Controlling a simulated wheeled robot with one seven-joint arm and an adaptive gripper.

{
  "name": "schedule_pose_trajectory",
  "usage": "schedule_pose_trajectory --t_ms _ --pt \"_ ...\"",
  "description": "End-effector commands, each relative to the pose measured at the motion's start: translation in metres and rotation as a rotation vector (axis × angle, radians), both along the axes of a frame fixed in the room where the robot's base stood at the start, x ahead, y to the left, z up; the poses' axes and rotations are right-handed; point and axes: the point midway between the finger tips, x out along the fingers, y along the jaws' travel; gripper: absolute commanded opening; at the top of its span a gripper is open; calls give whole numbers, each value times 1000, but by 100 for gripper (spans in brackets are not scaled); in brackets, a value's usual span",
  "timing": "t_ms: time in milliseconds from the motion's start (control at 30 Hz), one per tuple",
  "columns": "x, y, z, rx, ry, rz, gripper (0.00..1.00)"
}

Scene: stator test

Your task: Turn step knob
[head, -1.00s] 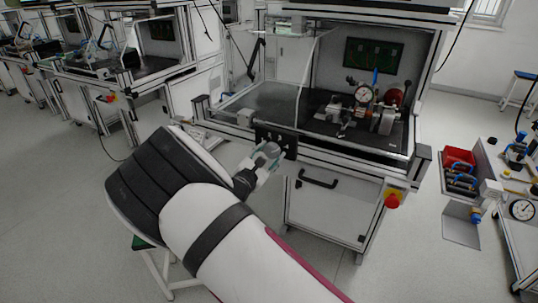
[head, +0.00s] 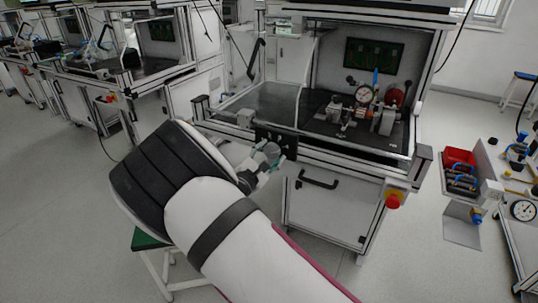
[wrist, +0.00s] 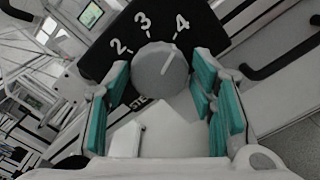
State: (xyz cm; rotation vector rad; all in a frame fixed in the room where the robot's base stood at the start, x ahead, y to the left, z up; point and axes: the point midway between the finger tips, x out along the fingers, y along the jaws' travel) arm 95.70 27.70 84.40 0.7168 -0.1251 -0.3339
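The step knob (wrist: 160,70) is a round grey dial on a black panel (wrist: 110,55) marked 2, 3 and 4, in the wrist view. Its white pointer line points up and right, toward the mark by the 4. My gripper (wrist: 160,84) is open, with one teal-padded finger on each side of the knob. Small gaps seem to show between pads and knob; contact is not clear. In the head view my gripper (head: 270,165) is at the black panel (head: 288,145) on the front of the bench, partly covering the knob.
The bench (head: 330,155) carries a dial gauge fixture (head: 363,95) on its dark top. A door handle (head: 318,183) and a red emergency button (head: 393,201) are below and right of the panel. A green stool (head: 145,240) stands under my arm.

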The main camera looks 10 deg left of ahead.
Motion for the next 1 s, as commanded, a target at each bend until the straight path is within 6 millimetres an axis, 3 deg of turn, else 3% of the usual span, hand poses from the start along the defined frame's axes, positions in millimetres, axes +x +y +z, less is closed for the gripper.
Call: schedule_pose_trajectory --t_ms 467,1000 --pt "-7 3 0 -2 0 1 66" --pt "-98 36 0 -2 1 3 66"
